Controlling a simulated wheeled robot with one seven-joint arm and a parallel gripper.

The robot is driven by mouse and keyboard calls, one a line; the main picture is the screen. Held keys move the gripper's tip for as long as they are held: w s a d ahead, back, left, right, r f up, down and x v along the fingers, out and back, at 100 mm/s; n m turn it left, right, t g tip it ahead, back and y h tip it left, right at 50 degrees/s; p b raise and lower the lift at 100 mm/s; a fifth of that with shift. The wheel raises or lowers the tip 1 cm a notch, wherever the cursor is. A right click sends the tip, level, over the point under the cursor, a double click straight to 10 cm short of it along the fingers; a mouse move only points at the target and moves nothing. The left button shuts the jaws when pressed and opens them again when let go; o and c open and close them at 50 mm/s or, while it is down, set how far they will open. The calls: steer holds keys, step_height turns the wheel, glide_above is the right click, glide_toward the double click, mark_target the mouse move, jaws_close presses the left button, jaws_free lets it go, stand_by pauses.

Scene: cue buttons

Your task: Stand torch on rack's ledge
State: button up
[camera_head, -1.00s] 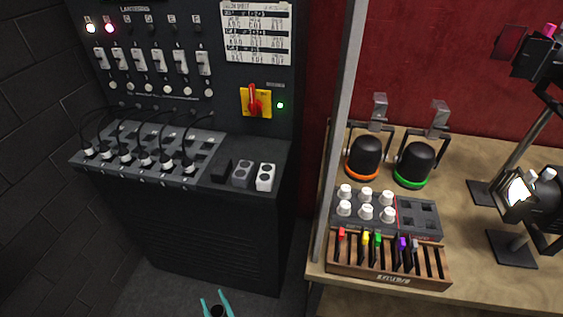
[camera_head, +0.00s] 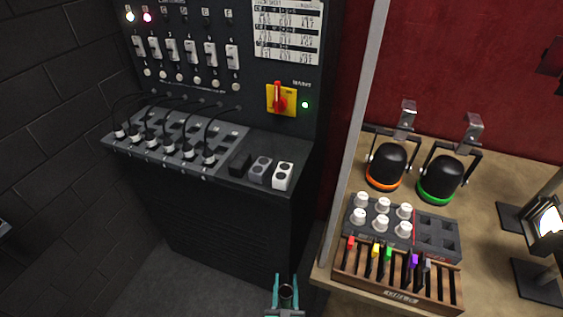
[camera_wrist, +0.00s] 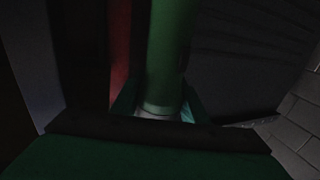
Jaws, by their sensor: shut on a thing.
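My gripper (camera_head: 286,298) has teal fingers and is at the bottom of the head view, in front of the rack's right side. It is shut on the torch (camera_head: 287,290), whose dark round end shows between the fingers. In the wrist view the torch (camera_wrist: 170,55) is a green cylinder between the fingers, with a pale band at its lower end. The rack (camera_head: 215,225) is a tall black cabinet. Its ledge (camera_head: 228,178) juts out below the switch panel, above and left of my gripper in the picture.
On the ledge are several plugs with cables (camera_head: 170,148) at the left, and a black, a grey (camera_head: 260,170) and a white block (camera_head: 283,176) at the right. A pale post (camera_head: 355,130) stands between rack and wooden table (camera_head: 480,290), which holds lamps and a marker holder.

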steer(key=shift+s+d+r, duration=0.1)
steer(key=shift+s+d, duration=0.15)
steer(key=shift+a, duration=0.1)
steer(key=shift+w+a, duration=0.1)
steer(key=shift+w+r, duration=0.1)
